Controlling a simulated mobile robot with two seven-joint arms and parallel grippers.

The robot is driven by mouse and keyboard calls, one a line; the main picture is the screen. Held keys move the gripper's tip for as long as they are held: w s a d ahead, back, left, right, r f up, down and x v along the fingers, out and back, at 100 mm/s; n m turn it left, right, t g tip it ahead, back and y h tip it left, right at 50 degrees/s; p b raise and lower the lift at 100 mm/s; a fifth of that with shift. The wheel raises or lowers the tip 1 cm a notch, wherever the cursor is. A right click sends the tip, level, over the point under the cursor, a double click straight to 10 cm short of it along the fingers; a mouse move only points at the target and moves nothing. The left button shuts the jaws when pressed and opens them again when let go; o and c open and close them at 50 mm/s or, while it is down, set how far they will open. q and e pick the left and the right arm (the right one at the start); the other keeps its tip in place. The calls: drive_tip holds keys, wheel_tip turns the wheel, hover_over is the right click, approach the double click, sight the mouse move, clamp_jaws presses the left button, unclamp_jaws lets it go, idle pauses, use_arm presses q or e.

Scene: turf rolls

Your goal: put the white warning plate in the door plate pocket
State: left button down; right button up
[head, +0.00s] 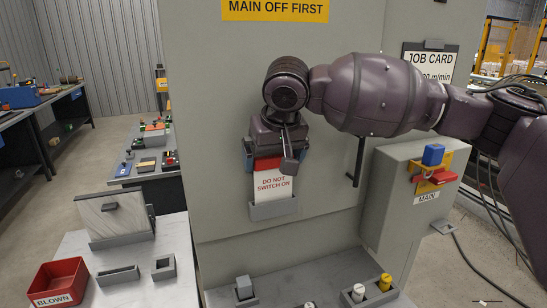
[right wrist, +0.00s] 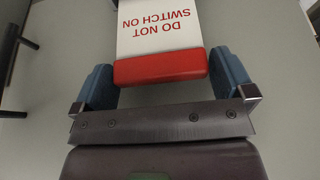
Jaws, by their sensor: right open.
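The white warning plate (head: 272,186) has red "DO NOT SWITCH ON" lettering and a red top strip. In the head view it stands upright with its lower end in the grey door plate pocket (head: 273,210) on the cabinet door. My right gripper (head: 269,160) is at the top of the plate. In the right wrist view the blue fingers of this gripper (right wrist: 162,78) are open, one on each side of the red strip of the plate (right wrist: 161,67). The pocket is not clearly seen there. My left gripper is out of view.
A black door handle (head: 358,162) is right of my right gripper. A grey switch box (head: 395,215) with a blue and a red block is further right. Below are a grey shelf (head: 325,282) with small fittings and a red "BLOWN" bin (head: 58,280).

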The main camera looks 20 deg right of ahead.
drive_tip(key=v, duration=1.2)
drive_tip(key=shift+s, duration=0.1)
